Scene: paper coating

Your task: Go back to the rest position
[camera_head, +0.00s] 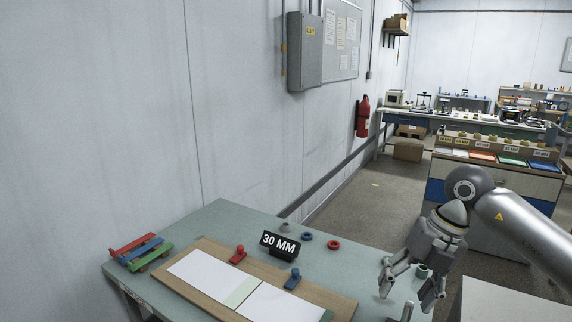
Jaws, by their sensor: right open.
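My right gripper (407,292) hangs from the arm that comes in from the right, above the right end of the green work table (215,222). Its fingers point down and are spread apart, with nothing between them. A small grey-green cylinder (422,271) shows behind the fingers; I cannot tell its distance from them. A wooden board (340,301) on the table carries white paper sheets (208,273) and a pale green strip (241,291). A red knobbed piece (238,255) and a blue one (292,279) stand at the board. My left gripper is out of view.
A "30 MM" sign (281,245) stands behind the board, near dark blue (307,236) and red (333,245) rings. Red, blue and green bars (141,250) lie at the table's left. A cabinet (495,190) with coloured trays stands beyond my right arm. Open floor (370,200) lies behind the table.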

